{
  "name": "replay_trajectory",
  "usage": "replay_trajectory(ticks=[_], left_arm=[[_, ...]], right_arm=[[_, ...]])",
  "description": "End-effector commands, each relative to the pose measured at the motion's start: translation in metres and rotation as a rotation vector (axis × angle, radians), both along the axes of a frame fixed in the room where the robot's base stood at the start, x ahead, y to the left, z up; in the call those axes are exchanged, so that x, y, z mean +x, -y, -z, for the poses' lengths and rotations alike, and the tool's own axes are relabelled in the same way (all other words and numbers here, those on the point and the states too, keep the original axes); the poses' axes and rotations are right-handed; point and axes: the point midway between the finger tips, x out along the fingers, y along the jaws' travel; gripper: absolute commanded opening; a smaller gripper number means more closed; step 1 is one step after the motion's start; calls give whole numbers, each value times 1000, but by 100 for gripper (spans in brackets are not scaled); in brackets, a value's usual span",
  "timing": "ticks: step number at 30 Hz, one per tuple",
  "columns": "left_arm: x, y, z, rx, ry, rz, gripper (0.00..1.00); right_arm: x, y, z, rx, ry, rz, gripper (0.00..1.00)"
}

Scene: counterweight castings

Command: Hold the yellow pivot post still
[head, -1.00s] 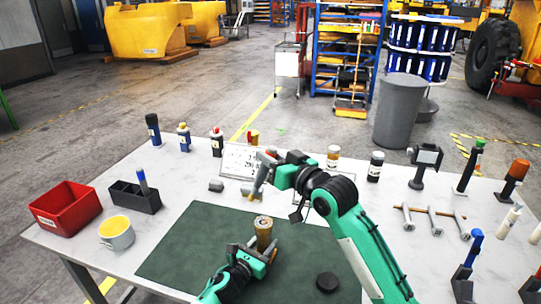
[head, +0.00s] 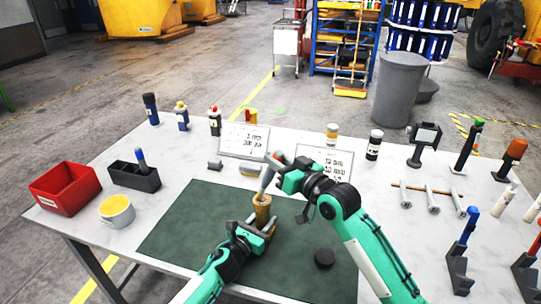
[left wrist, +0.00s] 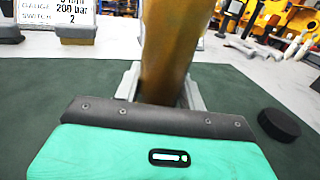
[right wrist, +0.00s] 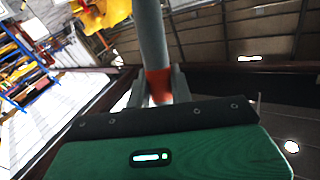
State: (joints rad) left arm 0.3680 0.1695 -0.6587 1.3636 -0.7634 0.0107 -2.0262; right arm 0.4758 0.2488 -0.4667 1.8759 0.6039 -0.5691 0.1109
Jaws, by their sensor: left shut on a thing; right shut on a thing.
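The yellow pivot post (head: 262,211), a brownish-yellow cylinder, stands upright on the green mat (head: 190,235). My left gripper (head: 261,232) is shut on its lower part. In the left wrist view the post (left wrist: 165,50) rises between the jaws, its top out of frame. My right gripper (head: 274,172) is above the post, shut on a slim grey tool (head: 267,180) with a red-orange end. The tool's lower end is at the post's top; I cannot tell whether it touches. In the right wrist view the grey shaft (right wrist: 151,35) and red-orange part (right wrist: 158,84) show between the jaws.
A black disc (head: 324,258) lies on the mat to the right. Two printed cards (head: 244,141) and small grey blocks (head: 249,169) are behind. A red bin (head: 65,190), dark holder (head: 134,178) and yellow-topped cup (head: 117,212) stand left. Bolts on a rack (head: 432,200) are right.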

Motion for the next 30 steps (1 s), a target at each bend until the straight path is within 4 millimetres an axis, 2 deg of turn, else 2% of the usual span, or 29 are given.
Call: replay_trajectory(ticks=[13,30], left_arm=[[0,0,0,-1,1,0,4],[0,0,-1,-1,1,0,4]], right_arm=[[-15,37,1,2,-1,0,0],[6,-14,0,2,-1,0,0]])
